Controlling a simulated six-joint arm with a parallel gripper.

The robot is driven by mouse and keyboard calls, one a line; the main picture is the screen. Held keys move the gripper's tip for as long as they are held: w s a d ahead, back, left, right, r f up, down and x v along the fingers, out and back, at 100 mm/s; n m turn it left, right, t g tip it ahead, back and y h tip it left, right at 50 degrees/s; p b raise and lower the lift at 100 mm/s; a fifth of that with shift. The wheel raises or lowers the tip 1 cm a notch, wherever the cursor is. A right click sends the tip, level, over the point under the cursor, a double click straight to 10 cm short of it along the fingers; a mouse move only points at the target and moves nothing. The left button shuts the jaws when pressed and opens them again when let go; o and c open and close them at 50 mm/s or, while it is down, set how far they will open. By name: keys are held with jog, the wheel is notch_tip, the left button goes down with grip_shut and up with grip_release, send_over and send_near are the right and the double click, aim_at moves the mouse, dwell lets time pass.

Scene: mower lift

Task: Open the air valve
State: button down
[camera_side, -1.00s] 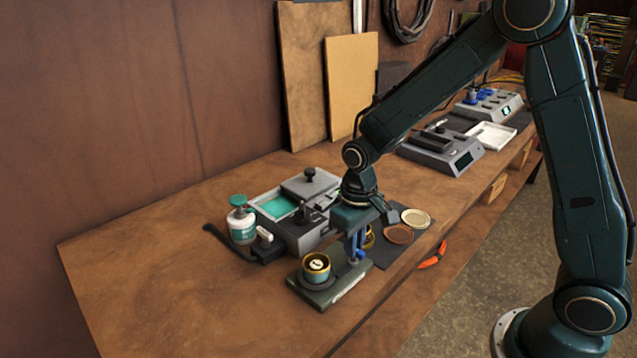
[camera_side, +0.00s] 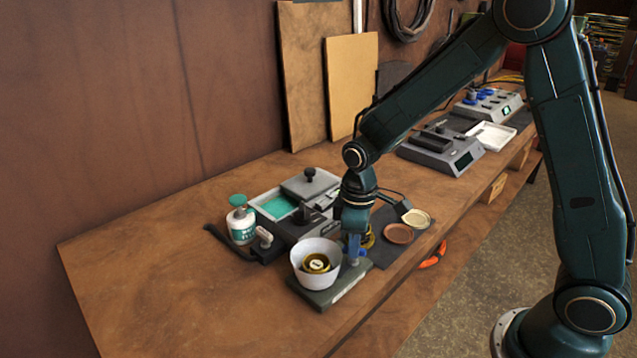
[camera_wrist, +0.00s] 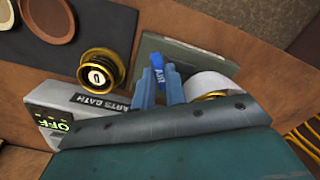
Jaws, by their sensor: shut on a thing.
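The air valve has a blue lever (camera_wrist: 157,65) marked AIR on a grey base plate (camera_wrist: 160,45) in the wrist view. My gripper (camera_wrist: 160,75) is shut on the lever, with a finger on either side. In the side view my gripper (camera_side: 355,240) points down at the blue valve (camera_side: 354,258) on the base plate's right part. A white cup (camera_side: 304,258) stands on the same plate to the left, around a brass-rimmed round part (camera_side: 316,263). My gripper's body hides part of the cup in the wrist view.
A parts bath (camera_wrist: 75,110) with a green OFF display stands nearby. A brass cap (camera_wrist: 98,72) is next to it. A dark mat with a brown dish (camera_side: 398,233) and a cream dish (camera_side: 416,218) lies to the right. The front left bench is clear.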

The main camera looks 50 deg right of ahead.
jog(key=n, duration=1.1)
jog(key=shift+n, duration=0.4)
jog(key=c, duration=1.4)
grip_release()
jog(key=shift+c, duration=0.2)
notch_tip(320, 180, up, 14)
